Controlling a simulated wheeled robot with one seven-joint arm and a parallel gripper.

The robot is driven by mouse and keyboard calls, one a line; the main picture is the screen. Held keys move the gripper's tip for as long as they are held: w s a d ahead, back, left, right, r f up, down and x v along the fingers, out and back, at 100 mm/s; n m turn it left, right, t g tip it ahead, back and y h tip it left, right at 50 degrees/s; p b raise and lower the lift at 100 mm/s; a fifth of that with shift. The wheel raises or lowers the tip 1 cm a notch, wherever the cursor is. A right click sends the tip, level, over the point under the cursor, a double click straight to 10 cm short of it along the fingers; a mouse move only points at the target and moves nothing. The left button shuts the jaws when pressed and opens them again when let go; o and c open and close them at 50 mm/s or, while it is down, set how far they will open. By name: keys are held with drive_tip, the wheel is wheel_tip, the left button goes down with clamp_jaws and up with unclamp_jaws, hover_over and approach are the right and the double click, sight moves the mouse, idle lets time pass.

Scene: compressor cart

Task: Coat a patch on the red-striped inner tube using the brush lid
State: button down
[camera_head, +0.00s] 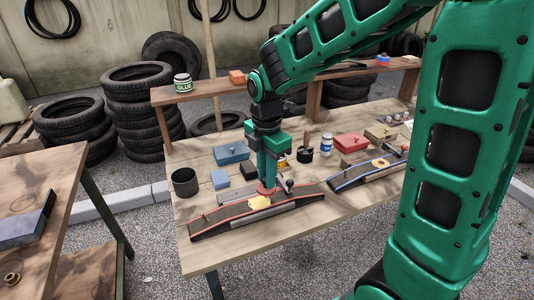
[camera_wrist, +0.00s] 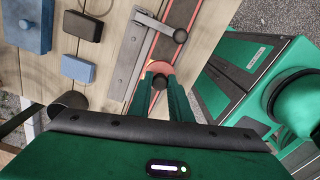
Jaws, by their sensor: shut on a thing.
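The red-striped inner tube (camera_head: 225,219) lies flat along a long support near the bench's front edge. Its red-edged dark strip also shows in the wrist view (camera_wrist: 183,12). A pale yellow piece (camera_head: 260,201) sits on the middle of the tube. My gripper (camera_head: 268,183) points down over the tube, just behind the yellow piece. It is shut on a reddish round lid (camera_wrist: 160,68) with a dark knob (camera_wrist: 160,81) between the fingertips. The lid is low over the tube; contact is unclear. Any brush under it is hidden.
A blue-striped tube (camera_head: 350,181) lies to the right. A dark cup (camera_head: 185,182), blue boxes (camera_head: 231,153) and a bottle (camera_head: 326,145) stand around. A glue jar (camera_head: 182,84) is on the shelf.

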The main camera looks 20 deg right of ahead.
drive_tip(key=shift+r, duration=3.1)
